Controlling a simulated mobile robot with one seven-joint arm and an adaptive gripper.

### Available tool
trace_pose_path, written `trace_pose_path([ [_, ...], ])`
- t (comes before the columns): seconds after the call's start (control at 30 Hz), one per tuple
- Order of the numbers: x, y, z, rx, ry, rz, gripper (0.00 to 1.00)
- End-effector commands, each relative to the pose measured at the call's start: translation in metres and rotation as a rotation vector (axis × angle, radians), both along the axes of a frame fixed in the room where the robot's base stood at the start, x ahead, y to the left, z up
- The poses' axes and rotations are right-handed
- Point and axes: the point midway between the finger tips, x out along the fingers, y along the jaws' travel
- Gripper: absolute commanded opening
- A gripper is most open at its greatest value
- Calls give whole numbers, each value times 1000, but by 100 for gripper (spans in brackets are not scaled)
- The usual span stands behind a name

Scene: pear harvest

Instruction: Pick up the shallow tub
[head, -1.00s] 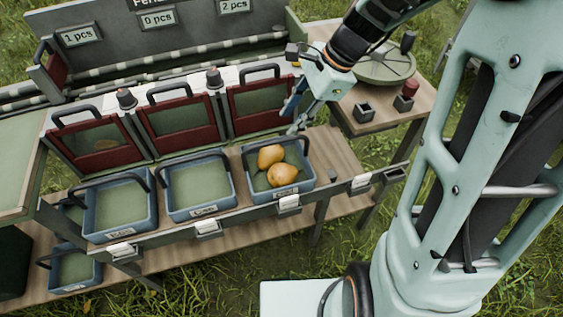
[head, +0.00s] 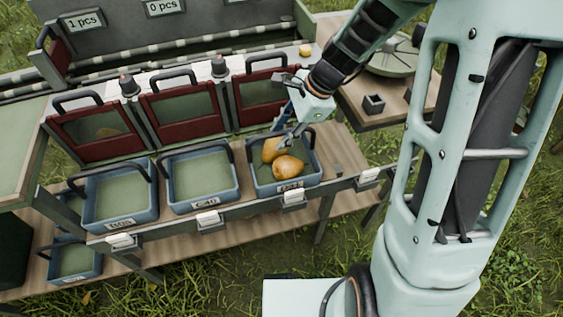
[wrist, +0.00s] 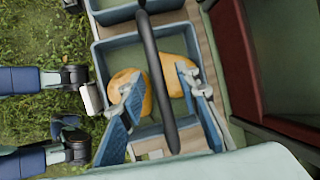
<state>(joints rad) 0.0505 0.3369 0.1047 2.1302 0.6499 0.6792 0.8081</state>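Several shallow blue tubs with dark handles stand in a row on the bench. The right one, a tub (head: 262,187) holding two yellow pears (head: 289,166), is under my gripper (head: 287,145). The middle tub (head: 204,204) and left tub (head: 122,220) look empty. In the wrist view my gripper (wrist: 156,82) is open, with one finger on each side of the dark handle (wrist: 152,70) of the pear tub (wrist: 99,62). I cannot tell whether either finger touches the handle.
Red-framed bins (head: 186,135) stand close behind the tubs, and one holds a pear. A small tub (head: 73,262) sits on the lower shelf. A side table (head: 350,115) with a round green lid (head: 393,58) and small dark cups stands at the right.

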Motion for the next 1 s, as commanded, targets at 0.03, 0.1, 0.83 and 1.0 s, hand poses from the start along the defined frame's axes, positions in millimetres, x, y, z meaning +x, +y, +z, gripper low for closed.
trace_pose_path([
  [0.03, 0, 0, 1, 0, 0, 0, 30],
  [0.1, 0, 0, 1, 0, 0, 0, 30],
  [0.83, 0, 0, -4, 0, 0, 0, 30],
  [1.0, 0, 0, -4, 0, 0, 0, 16],
])
